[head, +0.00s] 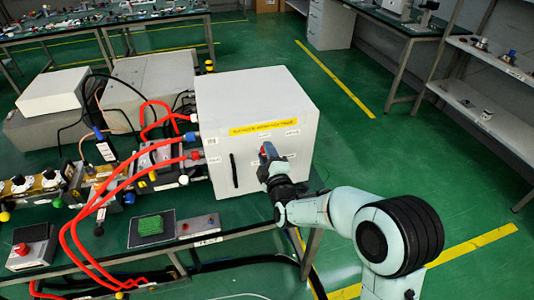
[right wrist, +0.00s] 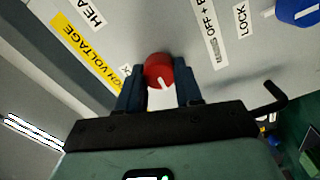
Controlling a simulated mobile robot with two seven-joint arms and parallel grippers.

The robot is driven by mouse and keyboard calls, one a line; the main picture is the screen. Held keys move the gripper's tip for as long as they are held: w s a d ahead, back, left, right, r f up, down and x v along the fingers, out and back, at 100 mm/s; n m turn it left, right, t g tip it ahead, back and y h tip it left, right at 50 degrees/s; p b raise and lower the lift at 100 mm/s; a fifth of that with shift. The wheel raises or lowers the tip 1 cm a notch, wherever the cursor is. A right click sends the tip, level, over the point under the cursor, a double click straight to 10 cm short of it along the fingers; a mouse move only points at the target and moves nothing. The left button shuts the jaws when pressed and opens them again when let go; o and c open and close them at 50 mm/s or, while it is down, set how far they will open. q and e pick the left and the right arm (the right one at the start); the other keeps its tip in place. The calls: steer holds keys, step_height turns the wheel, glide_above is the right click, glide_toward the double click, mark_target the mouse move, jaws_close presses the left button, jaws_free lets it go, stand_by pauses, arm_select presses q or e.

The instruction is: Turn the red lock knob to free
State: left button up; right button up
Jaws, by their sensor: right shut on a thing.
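The red lock knob (right wrist: 158,68) sits on the front panel of the white generator cabinet (head: 262,85). It has a white pointer line that slants down to the right in the right wrist view. My right gripper (right wrist: 160,88) is shut on the knob, with one dark finger on each side of it. In the head view the right gripper (head: 267,158) reaches the panel's front face and a bit of red shows at its tips; most of the knob is hidden there. My left gripper is not in view.
A black handle (head: 234,170) stands out from the panel left of the gripper. A blue knob (right wrist: 298,10) sits near a LOCK label. Red hoses (head: 95,205) run beside the cabinet over a bench with a green block (head: 150,225).

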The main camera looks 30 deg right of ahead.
steer(key=shift+n, duration=0.4)
steer(key=o, duration=1)
steer(key=shift+o, duration=0.2)
steer(key=b+v, duration=0.2)
steer(key=v, duration=1.1)
steer(key=shift+s, duration=0.2)
steer(key=shift+a, duration=0.1)
